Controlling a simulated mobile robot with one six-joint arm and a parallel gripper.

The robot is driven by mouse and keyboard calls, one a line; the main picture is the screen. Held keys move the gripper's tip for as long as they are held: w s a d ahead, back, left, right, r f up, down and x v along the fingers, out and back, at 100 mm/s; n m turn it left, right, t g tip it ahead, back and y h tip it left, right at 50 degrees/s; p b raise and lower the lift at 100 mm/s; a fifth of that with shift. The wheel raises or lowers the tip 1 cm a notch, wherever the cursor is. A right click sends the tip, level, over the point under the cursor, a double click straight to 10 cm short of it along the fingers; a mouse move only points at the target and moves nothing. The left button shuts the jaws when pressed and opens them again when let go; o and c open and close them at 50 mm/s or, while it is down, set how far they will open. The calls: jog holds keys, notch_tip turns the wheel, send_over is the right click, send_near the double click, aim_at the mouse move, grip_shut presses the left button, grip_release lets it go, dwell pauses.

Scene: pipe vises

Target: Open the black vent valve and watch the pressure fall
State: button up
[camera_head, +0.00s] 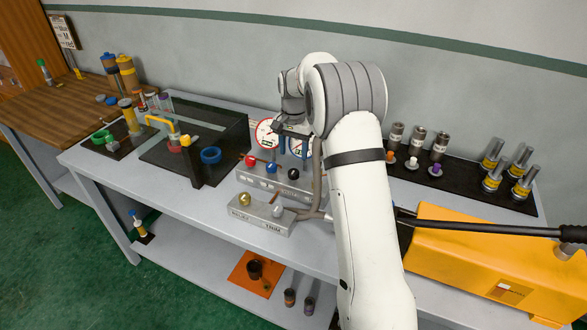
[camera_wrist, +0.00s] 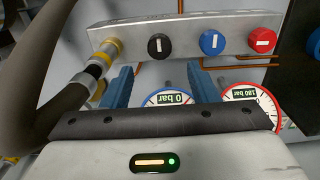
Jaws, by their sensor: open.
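The black vent valve (camera_head: 293,173) is a round knob at the right end of the grey valve block (camera_head: 262,181). In the wrist view the black knob (camera_wrist: 161,47) shows a white mark running up and down. My gripper (camera_wrist: 159,72) is open and empty; its two blue fingers stand apart, with the black knob beyond and between them. A blue-rimmed gauge (camera_wrist: 170,97) reads 0 bar, upside down. A red-rimmed gauge (camera_wrist: 240,94) has a reading of roughly 180 bar, hard to be sure. The gripper's lower part covers both gauges partly.
A blue knob (camera_wrist: 211,42) and a red knob (camera_wrist: 262,40) sit beside the black one. A dark hose (camera_wrist: 62,60) curves close to the left finger. A yellow case (camera_head: 470,260) with a black lever stands at the right.

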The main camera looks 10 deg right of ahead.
aim_at(293, 171)
notch_tip(293, 171, down, 8)
jog(key=shift+r+p, duration=0.25)
jog(key=shift+p, duration=0.45)
jog(key=shift+c, duration=0.4)
jog(key=c, duration=0.9)
